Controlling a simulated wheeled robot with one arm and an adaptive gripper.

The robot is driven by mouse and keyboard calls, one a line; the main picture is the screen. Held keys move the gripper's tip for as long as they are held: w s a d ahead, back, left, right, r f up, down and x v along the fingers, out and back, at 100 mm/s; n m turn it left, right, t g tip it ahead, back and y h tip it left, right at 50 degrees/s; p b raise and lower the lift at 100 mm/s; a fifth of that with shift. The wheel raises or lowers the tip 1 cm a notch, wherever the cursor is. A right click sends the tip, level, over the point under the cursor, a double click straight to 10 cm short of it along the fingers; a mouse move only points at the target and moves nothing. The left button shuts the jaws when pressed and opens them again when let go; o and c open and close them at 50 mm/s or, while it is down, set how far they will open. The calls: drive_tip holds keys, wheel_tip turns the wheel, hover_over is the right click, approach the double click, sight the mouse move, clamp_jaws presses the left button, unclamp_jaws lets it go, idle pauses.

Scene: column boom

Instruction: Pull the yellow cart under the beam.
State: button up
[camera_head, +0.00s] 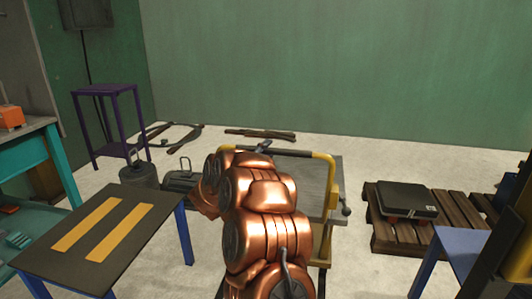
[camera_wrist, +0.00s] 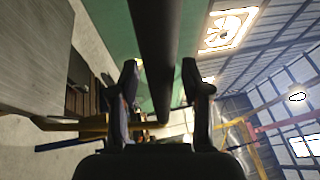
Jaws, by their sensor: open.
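The yellow cart has a yellow tubular handle (camera_head: 328,172) and a grey deck (camera_head: 318,188), partly hidden by my copper-coloured arm in the head view. My gripper (camera_head: 263,148) is at the top of the handle, mostly hidden behind the arm. In the wrist view, my gripper (camera_wrist: 158,85) is open, with one finger on each side of the handle's dark grip bar (camera_wrist: 155,50). Gaps show between bar and fingers. The cart's deck also shows at left in the wrist view (camera_wrist: 35,55). I cannot tell which part is the beam.
A black-topped table (camera_head: 125,210) with two yellow strips stands front left. A teal bench (camera_head: 45,150) and purple stand (camera_head: 105,92) are left. A wooden pallet (camera_head: 450,238) with a black case (camera_head: 407,198) is right, near a blue table (camera_head: 465,250) and yellow upright (camera_head: 515,245).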

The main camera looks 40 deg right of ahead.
clamp_jaws()
idle(0.4)
